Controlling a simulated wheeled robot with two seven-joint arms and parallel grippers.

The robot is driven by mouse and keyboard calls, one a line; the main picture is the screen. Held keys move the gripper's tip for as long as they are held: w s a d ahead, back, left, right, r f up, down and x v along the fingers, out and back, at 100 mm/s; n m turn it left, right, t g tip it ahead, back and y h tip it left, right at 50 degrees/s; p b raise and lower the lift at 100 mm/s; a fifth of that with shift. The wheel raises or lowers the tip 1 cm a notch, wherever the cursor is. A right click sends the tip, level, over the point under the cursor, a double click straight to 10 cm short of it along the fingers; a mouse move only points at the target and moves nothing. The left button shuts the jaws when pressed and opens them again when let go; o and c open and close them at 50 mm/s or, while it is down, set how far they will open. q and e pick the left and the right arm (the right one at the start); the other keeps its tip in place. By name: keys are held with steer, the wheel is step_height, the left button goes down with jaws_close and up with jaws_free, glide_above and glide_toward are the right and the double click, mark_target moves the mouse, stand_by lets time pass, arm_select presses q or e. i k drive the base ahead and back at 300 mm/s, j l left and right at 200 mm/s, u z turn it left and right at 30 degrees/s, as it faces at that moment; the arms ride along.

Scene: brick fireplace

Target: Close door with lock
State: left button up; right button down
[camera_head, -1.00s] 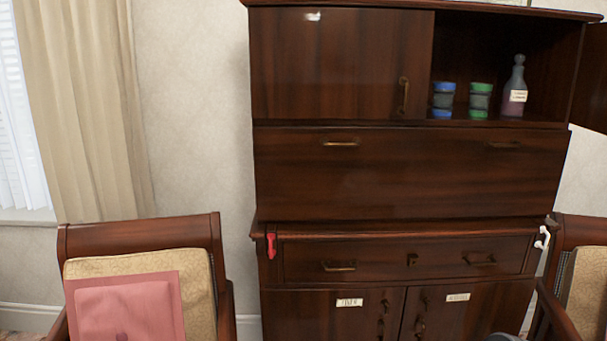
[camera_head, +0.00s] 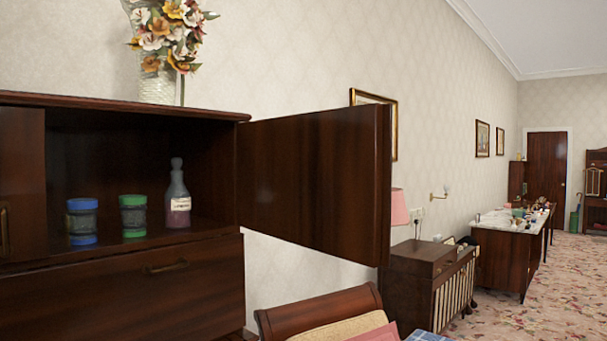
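The dark wooden cabinet (camera_head: 120,285) stands at the left. Its upper right door (camera_head: 318,185) is swung wide open to the right, with its outer edge toward me. The open compartment (camera_head: 110,160) holds a blue-lidded jar (camera_head: 82,220), a green-lidded jar (camera_head: 133,214) and a grey bottle with a white label (camera_head: 178,197). The left door (camera_head: 22,180) of the upper part shows at the picture's left edge and looks shut, with a brass handle. No lock can be made out on the open door. Neither of my grippers is in view.
A chair (camera_head: 320,312) stands below the open door. A vase of flowers (camera_head: 162,45) is on top of the cabinet. A low cabinet (camera_head: 425,280) and a long sideboard (camera_head: 508,250) line the wall; patterned carpet (camera_head: 560,290) is free at the right.

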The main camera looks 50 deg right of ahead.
mark_target(321, 181)
steer(key=k+l, duration=0.1)
steer(key=l, duration=1.95)
steer(key=k+l, duration=0.15)
steer(key=l, duration=0.9)
steer(key=k+u, duration=0.1)
steer(key=u, duration=0.35)
